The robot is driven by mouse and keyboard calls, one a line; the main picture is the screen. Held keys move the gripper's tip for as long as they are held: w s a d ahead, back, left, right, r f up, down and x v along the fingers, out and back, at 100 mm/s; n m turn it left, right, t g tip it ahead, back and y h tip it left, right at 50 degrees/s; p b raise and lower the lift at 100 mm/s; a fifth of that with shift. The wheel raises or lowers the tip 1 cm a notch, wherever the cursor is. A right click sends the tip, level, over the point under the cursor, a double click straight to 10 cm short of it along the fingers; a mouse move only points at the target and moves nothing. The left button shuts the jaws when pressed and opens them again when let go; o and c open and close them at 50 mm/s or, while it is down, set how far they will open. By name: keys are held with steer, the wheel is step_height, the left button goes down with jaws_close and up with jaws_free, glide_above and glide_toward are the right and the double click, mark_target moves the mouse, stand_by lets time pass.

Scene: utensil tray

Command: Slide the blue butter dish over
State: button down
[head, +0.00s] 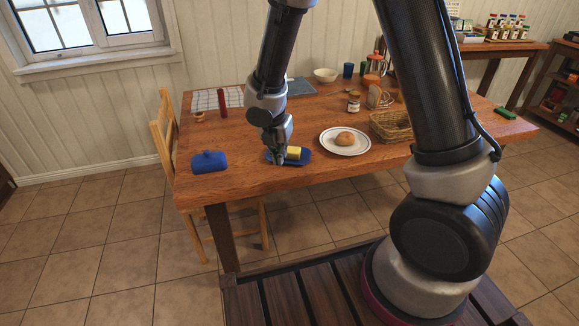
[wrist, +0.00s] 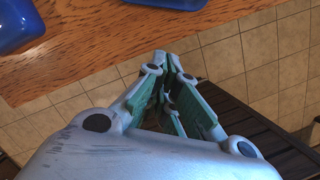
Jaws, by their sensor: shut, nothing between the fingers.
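The blue butter dish (head: 302,160) lies near the front edge of the table with a yellow block of butter (head: 293,152) on it. Part of the dish shows at the top edge of the wrist view (wrist: 165,5). Its blue lid (head: 209,163) with a knob sits apart on the table to the left; it seems to be the blue shape at upper left in the wrist view (wrist: 22,28). My gripper (head: 279,161) is shut and empty, pointing down at the dish's near left side and hiding part of it. Whether it touches the dish is unclear.
The table (head: 240,140) is bare between lid and dish. Its front edge is close.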

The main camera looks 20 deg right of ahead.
mark_target(288, 172)
steer(key=x, duration=0.9)
steer(key=shift+d+f, duration=0.1)
steer(key=shift+f, duration=0.05)
steer(key=shift+w+d, duration=0.55)
steer(key=shift+w, duration=0.25)
steer(key=shift+w+d, duration=0.55)
steer(key=shift+w, duration=0.25)
